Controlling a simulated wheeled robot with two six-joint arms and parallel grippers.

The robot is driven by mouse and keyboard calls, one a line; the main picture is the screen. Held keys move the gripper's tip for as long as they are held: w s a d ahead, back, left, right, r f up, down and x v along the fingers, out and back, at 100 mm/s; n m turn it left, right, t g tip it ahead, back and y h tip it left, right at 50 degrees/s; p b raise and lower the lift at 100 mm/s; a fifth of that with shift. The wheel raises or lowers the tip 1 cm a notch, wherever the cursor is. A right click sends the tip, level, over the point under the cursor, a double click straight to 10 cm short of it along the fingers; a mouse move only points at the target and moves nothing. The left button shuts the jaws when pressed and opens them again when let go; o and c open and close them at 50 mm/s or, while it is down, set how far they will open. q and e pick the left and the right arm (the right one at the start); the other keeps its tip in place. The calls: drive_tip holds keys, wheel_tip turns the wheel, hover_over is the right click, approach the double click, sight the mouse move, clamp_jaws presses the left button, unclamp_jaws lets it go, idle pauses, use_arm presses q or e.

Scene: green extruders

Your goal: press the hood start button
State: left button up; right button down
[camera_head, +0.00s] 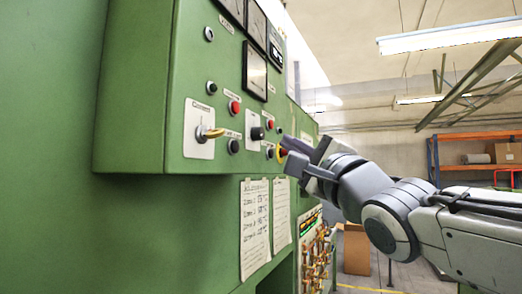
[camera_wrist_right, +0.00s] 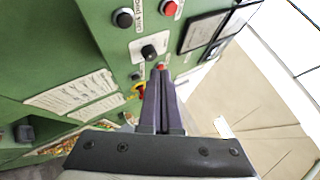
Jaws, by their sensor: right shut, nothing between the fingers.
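The green control box (camera_head: 130,110) carries several buttons; their labels are too small to read, so I cannot tell which is the hood start button. A red button (camera_head: 235,107) sits above a black button (camera_head: 233,146). My right gripper (camera_head: 296,157) is shut and empty near these farther buttons. In the right wrist view its fingertips (camera_wrist_right: 161,77) overlap the second red button's lower edge; contact cannot be told. My left gripper is out of view.
Dark gauges (camera_head: 255,72) sit above the buttons. Paper sheets (camera_head: 255,225) hang below the box. Open floor and an orange shelf (camera_head: 475,137) lie to the right.

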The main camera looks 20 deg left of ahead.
sight(235, 146)
drive_tip(key=a+b, duration=0.2)
drive_tip(key=a, duration=0.5)
drive_tip(key=shift+a, duration=0.25)
drive_tip(key=shift+w+a, duration=0.1)
idle(1.7)
drive_tip(key=shift+a, duration=0.3)
drive_tip(key=shift+a, duration=0.4)
idle(0.6)
drive_tip(key=shift+d+b, duration=0.65)
drive_tip(key=shift+d, duration=0.15)
drive_tip(key=shift+d, duration=0.1)
